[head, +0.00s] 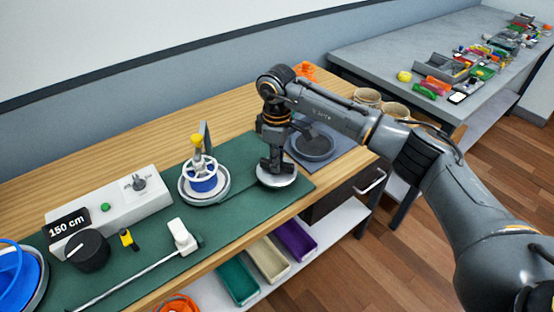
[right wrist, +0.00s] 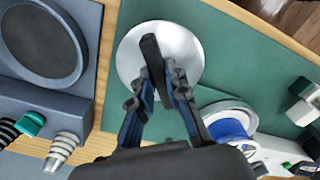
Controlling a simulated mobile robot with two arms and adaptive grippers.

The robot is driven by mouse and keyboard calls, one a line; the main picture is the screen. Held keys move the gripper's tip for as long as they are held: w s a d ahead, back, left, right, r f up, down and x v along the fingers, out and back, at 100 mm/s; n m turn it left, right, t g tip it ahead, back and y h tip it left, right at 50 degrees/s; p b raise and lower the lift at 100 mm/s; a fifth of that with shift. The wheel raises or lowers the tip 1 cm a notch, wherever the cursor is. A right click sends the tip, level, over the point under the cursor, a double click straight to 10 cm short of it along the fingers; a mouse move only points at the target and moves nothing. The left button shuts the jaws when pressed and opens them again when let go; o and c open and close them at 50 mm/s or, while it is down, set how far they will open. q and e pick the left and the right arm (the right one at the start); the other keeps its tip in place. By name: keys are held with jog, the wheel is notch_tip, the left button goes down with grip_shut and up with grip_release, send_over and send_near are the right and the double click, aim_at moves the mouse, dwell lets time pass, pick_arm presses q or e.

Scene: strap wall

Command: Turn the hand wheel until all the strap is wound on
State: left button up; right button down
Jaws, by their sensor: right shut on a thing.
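The hand wheel (head: 199,173) has white spokes, a yellow knob and a blue centre. It stands on a round grey base on the green mat. Its blue and white reel also shows in the right wrist view (right wrist: 230,124). My right gripper (head: 274,166) is away from the wheel, to its right. It is shut on a dark upright bar (right wrist: 151,52) over the middle of a round silver disc (right wrist: 183,45). The disc sits on the mat's right part. I cannot make out a loose strap. My left gripper is not in view.
A white box (head: 112,208) with a "150 cm" display stands on the left, with a black knob in front. A long rod with a white head (head: 182,237) lies on the mat. A dark round pad (head: 316,147) lies beyond my gripper. Coloured bins (head: 295,241) sit below.

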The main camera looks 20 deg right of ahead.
jog(key=shift+r, duration=0.1)
jog(key=c, duration=1.3)
grip_release()
notch_tip(320, 180, up, 12)
jog(key=shift+f, duration=0.1)
